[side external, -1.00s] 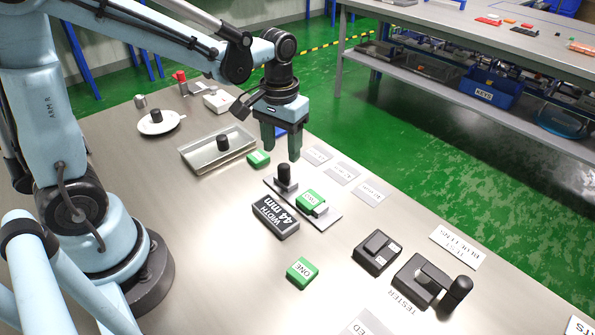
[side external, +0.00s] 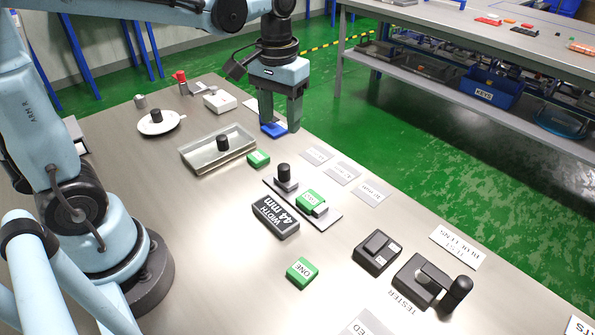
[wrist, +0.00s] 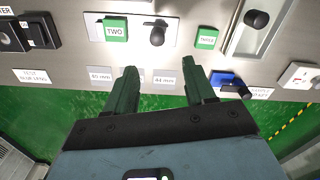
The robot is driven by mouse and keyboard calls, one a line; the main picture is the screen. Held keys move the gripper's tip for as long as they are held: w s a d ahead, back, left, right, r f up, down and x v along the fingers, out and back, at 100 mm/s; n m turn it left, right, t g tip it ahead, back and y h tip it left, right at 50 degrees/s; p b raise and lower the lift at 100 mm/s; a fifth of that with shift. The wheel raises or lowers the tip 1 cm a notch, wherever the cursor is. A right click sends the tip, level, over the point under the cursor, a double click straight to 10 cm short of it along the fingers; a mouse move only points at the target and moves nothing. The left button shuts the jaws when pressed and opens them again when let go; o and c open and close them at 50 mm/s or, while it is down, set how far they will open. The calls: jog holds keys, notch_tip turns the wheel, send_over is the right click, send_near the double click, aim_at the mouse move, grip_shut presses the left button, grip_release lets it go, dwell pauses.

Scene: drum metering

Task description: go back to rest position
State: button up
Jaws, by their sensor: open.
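My gripper (side external: 281,112) is open and empty, raised above the far edge of the steel table, close to a blue block (side external: 273,129) in the side view. In the wrist view its two fingers (wrist: 160,90) are spread apart with nothing between them. The blue block, with a dark part on it, shows right of the fingers in the wrist view (wrist: 229,82).
A green block (side external: 258,159) lies beside a metal tray (side external: 195,162) holding a dark cylinder. A plate (side external: 309,217) carries a green block and a dark knob. The width display (side external: 276,216), tester (side external: 423,282) and green block ONE (side external: 302,271) stand nearer.

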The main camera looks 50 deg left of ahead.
jog(key=s+f+m+t, duration=0.1)
jog(key=s+m+t, duration=0.2)
jog(key=s+t, duration=0.3)
jog(key=shift+d+t, duration=0.4)
jog(key=shift+t, duration=0.2)
